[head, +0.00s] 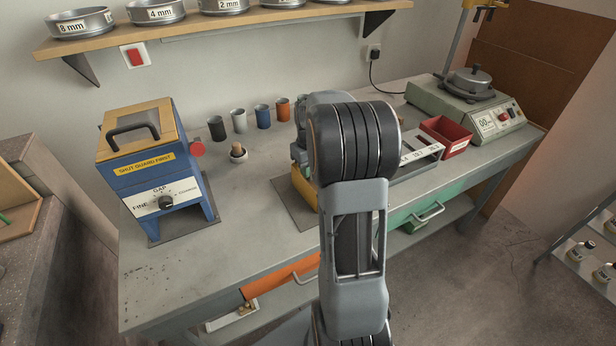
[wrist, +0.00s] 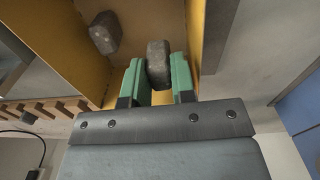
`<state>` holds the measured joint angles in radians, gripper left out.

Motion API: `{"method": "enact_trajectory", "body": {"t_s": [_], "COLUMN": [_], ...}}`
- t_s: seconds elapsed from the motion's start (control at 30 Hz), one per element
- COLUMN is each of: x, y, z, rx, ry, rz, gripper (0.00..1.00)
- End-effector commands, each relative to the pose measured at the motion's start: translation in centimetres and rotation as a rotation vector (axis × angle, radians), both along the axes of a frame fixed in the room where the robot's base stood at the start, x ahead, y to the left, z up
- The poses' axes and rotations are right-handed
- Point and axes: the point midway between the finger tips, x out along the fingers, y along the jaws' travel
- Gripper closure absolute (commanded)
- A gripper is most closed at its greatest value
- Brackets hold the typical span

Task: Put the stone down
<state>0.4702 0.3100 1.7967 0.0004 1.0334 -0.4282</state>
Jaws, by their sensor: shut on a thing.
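In the wrist view a dark grey stone (wrist: 158,50) is pinched between the two green fingers of my gripper (wrist: 158,72). The stone and fingertips are over or within a yellow-walled box (wrist: 197,32); I cannot tell whether the stone touches its floor. A second grey stone (wrist: 103,32) lies in the box, to the left of the held one and apart from it. In the head view my arm hides the gripper, both stones and most of the box, whose yellow edge (head: 299,196) shows on the bench.
A blue crusher (head: 165,190) stands at the bench's left. Bare bench (head: 240,235) lies front left of the box.

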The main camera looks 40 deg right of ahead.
Motion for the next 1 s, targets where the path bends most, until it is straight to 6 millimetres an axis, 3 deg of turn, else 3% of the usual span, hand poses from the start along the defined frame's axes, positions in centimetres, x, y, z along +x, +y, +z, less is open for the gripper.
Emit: {"method": "enact_trajectory", "body": {"t_s": [0.3, 0.73, 0.77, 0.83, 1.0], "x": [0.6, 0.6, 0.6, 0.6, 0.6], "y": [0.2, 0.2, 0.2, 0.2, 0.2], "z": [-3.6, -4.2, -4.1, -4.1, -4.1], "rx": [0.001, 0.0, 0.0, 0.0, 0.0], "ry": [0.003, 0.001, 0.001, 0.001, 0.001], "rz": [0.001, 0.0, 0.0, 0.0, 0.0], "gripper": [1.0, 1.0, 0.73, 0.67, 0.66]}}
